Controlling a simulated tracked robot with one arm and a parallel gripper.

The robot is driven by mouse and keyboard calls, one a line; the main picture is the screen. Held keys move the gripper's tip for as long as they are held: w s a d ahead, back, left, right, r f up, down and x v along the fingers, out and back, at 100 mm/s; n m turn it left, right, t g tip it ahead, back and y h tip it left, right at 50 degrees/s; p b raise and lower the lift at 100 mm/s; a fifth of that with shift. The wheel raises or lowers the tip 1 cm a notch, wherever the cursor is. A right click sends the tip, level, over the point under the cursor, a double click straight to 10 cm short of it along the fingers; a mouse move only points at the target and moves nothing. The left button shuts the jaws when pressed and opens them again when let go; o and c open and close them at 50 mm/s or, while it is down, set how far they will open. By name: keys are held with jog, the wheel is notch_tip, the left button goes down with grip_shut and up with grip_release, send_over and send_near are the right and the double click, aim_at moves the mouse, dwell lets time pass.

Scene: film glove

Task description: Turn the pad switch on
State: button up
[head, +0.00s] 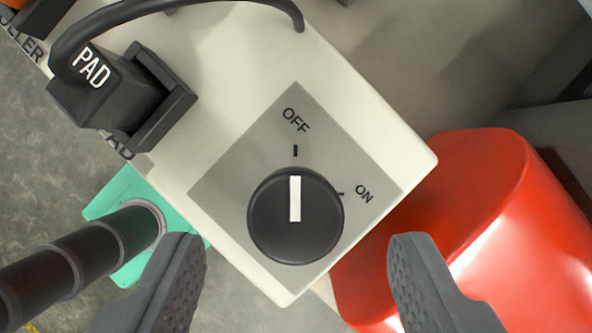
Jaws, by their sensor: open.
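The pad switch is a round black knob (295,240) with a white pointer bar, on a grey label plate (235,185) of a cream box (365,115). The white bar points to the tick by OFF; the ON mark is to its right. A black plug marked PAD (92,72) sits in a socket on the box's upper left. My gripper (297,255) is open, one finger at the lower left and one at the lower right of the knob. The fingers appear apart from the knob, with nothing between them touching.
A glossy red object (480,215) stands right of the box, behind my right finger. A black cable (170,8) arches from the plug across the top. A green plate (125,205) with a dark cylinder (85,250) lies at the lower left.

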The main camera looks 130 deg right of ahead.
aim_at(296, 205)
jog(key=shift+x, duration=1.3)
